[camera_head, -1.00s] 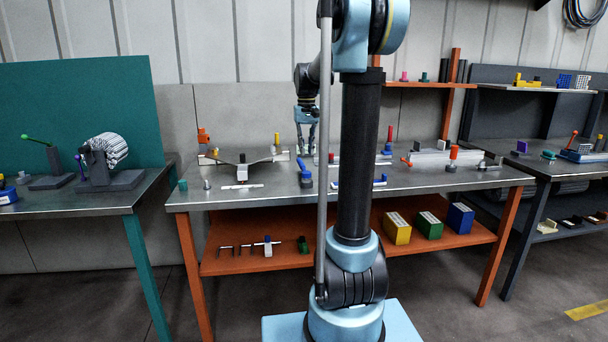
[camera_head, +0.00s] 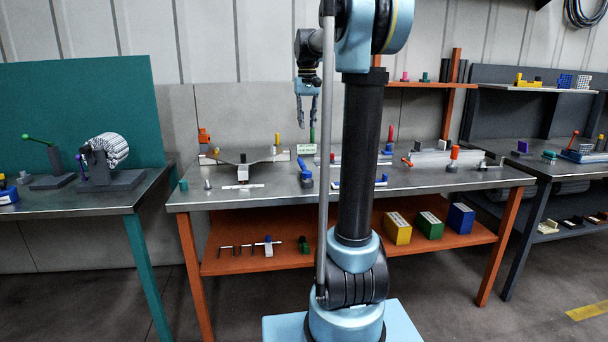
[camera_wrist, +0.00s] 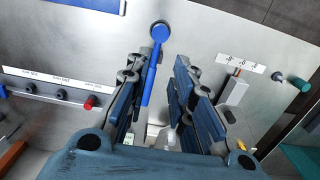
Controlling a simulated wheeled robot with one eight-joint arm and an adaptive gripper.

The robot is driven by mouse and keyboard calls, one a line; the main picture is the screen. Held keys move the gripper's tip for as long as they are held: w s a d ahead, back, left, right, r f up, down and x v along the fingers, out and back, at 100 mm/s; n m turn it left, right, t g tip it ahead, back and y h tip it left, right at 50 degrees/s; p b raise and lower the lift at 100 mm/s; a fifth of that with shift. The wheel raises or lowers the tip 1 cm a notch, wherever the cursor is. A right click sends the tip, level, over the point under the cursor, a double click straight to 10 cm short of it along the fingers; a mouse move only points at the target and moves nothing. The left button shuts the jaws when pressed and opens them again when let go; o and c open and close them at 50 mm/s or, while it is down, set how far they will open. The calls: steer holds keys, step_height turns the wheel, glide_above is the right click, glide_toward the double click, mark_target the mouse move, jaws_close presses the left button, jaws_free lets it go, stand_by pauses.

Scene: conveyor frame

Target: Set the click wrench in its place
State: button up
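My gripper (camera_head: 306,120) hangs above the back of the middle bench, its fingers apart. In the wrist view my gripper (camera_wrist: 162,95) is also open, with nothing clearly held between the fingers. A blue lever-like tool (camera_head: 306,176) with a round end stands on the bench; in the wrist view this blue tool (camera_wrist: 148,85) shows between and beyond the fingertips. A thin green upright piece (camera_head: 312,134) and a pale sign (camera_head: 306,149) are just below the gripper. No label identifies the click wrench, and I cannot tell which piece it is.
The middle bench (camera_head: 420,180) holds a grey fixture (camera_head: 250,155) with a yellow peg, and a labelled rail (camera_wrist: 45,92) with a red knob (camera_wrist: 90,103). The orange shelf (camera_head: 340,225) below carries several boxes and tools.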

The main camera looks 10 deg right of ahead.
steer(key=shift+o, duration=0.3)
steer(key=shift+r, duration=0.85)
steer(key=o, duration=0.5)
steer(key=shift+t, duration=0.9)
steer(key=w+f, duration=0.1)
steer(key=w, duration=0.1)
steer(key=w+f, duration=0.1)
steer(key=w, duration=0.1)
steer(key=w+f, duration=0.1)
steer(key=w, duration=0.1)
steer(key=shift+w+a, duration=0.15)
steer(key=shift+w, duration=0.25)
steer(key=shift+c, duration=0.2)
glide_above(303, 165)
steer(key=f, duration=1.1)
steer(key=shift+w+f, duration=0.2)
steer(key=shift+s+f, duration=0.1)
steer(key=shift+f, duration=2.85)
